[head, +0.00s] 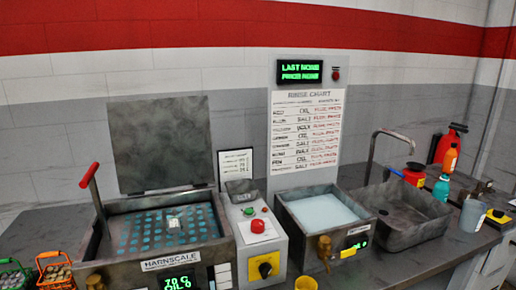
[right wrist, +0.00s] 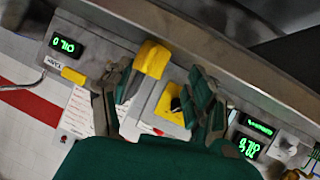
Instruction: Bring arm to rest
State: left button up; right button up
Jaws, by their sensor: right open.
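My right gripper (right wrist: 160,92) shows in the right wrist view with its two dark green and grey fingers spread apart, open. A yellow object (right wrist: 152,58), perhaps a cup, shows between the fingers in that view; I cannot tell how far it is from them. A yellow plate with a black knob (right wrist: 172,105) also shows between the fingers, beyond them. Neither arm nor gripper of mine shows in the head view. My left gripper is in no view.
The bench holds an open tank with a raised lid (head: 160,143), a control box with a red button (head: 258,226), a liquid-filled tank (head: 322,210) and a sink (head: 402,213). A yellow cup (head: 305,284) stands at the front. Bottles (head: 441,187) crowd the right.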

jog(key=s+d+f+m+g, duration=0.1)
jog(key=s+d+f+g, duration=0.25)
jog(key=s, duration=0.45)
jog(key=s+d+f+g+h, duration=0.1)
jog(key=s+d+f+g, duration=0.2)
jog(key=s, duration=0.4)
jog(key=s+d+f+m+g, duration=0.1)
jog(key=s+f+g, duration=0.2)
jog(key=s+f, duration=0.35)
jog(key=s+f+g+b, duration=0.1)
jog(key=s+f, duration=0.1)
jog(key=f, duration=1.2)
jog(key=s+f+b, duration=0.2)
jog(key=f, duration=1.3)
jog(key=s+d+f+g+b, duration=0.1)
jog(key=s+d+f+b, duration=0.1)
jog(key=s+f, duration=1.3)
jog(key=shift+s+d+f+n, duration=0.3)
jog(key=shift+s+d+f, duration=0.15)
jog(key=shift+f, duration=0.45)
